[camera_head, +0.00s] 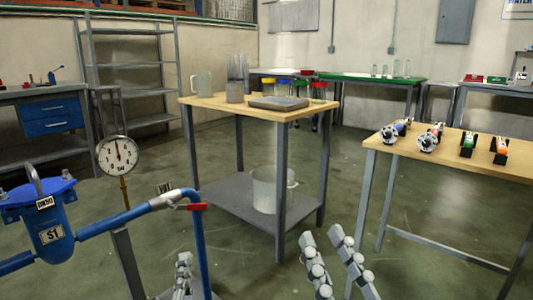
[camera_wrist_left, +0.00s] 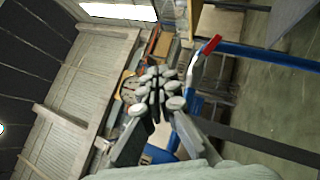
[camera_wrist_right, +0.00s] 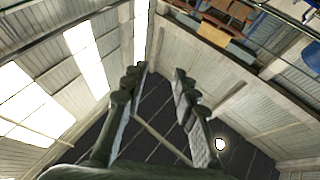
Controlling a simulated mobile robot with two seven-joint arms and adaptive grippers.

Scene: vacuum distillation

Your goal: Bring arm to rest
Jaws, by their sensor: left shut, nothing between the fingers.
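My right gripper (camera_head: 322,236) is at the bottom centre of the head view, in front of the wooden table. Its two fingers stand apart and point upward. In the right wrist view the fingers (camera_wrist_right: 158,72) are open and empty against the ceiling. Most of both arms is out of view.
A blue filter housing (camera_head: 50,225) and blue pipe (camera_head: 125,222) with a red valve handle (camera_head: 196,207) stand left. A pressure gauge (camera_head: 117,155) rises behind. A wooden table (camera_head: 215,101) bears glassware; another table (camera_head: 465,160) stands right. Floor between them is clear.

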